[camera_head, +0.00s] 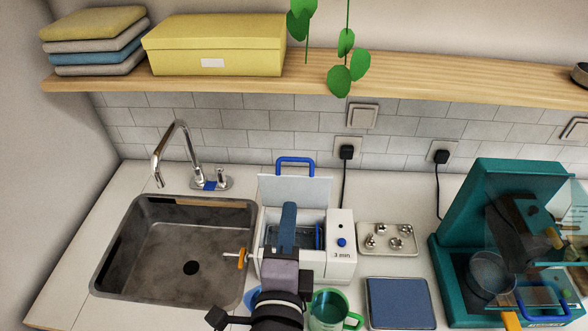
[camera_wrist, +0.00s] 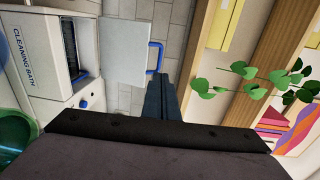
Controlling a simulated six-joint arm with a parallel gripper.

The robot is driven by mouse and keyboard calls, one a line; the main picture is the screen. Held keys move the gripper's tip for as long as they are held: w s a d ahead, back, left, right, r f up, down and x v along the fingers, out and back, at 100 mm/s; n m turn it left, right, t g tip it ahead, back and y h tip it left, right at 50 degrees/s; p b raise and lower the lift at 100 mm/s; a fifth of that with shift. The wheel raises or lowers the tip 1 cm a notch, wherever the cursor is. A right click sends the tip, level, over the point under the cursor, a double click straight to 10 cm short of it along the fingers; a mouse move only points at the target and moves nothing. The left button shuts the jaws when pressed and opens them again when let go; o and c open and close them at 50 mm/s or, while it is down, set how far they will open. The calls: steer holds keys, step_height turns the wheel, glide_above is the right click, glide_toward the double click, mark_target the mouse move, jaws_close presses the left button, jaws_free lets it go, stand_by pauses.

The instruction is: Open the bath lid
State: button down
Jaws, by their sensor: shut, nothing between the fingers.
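The blue lid handle (camera_head: 295,160) is at the lid's upper edge. In the wrist view, the lid (camera_wrist: 125,50), its handle (camera_wrist: 157,57) and the bath (camera_wrist: 38,72) also show. My gripper (camera_head: 289,206) has its dark blue fingers shut and empty, over the bath in the head view. In the wrist view, the fingertips (camera_wrist: 168,84) appear near the handle; contact is unclear. My arm hides part of the bath.
A sink (camera_head: 175,255) with a faucet is on the left. A tray of small metal parts (camera_head: 387,250), a blue pad (camera_head: 399,303) and a green mug (camera_head: 329,311) are nearby. A teal machine (camera_head: 460,250) stands right. A wooden shelf (camera_head: 330,84) runs above.

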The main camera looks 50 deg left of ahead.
steer(key=p, duration=0.5)
glide_toward(295, 161)
steer(key=x, duration=0.4)
steer(key=shift+w+a+r, duration=0.1)
steer(key=shift+w+a, duration=0.05)
steer(key=shift+w, duration=0.2)
steer(key=shift+p+x, duration=0.3)
steer(key=shift+x, duration=0.6)
steer(key=shift+a, duration=0.1)
steer(key=w+a+g+b, duration=0.1)
steer(key=w+a+b, duration=0.1)
steer(key=w+a, duration=0.2)
steer(key=shift+h, duration=0.4)
steer(key=shift+a+r, duration=0.1)
steer(key=shift+r, duration=0.1)
steer(key=s+d+r+b, duration=0.2)
steer(key=s+d+r, duration=0.4)
steer(key=s+d, duration=0.2)
steer(key=shift+s+d+b, duration=0.3)
steer(key=shift+s+d, duration=0.05)
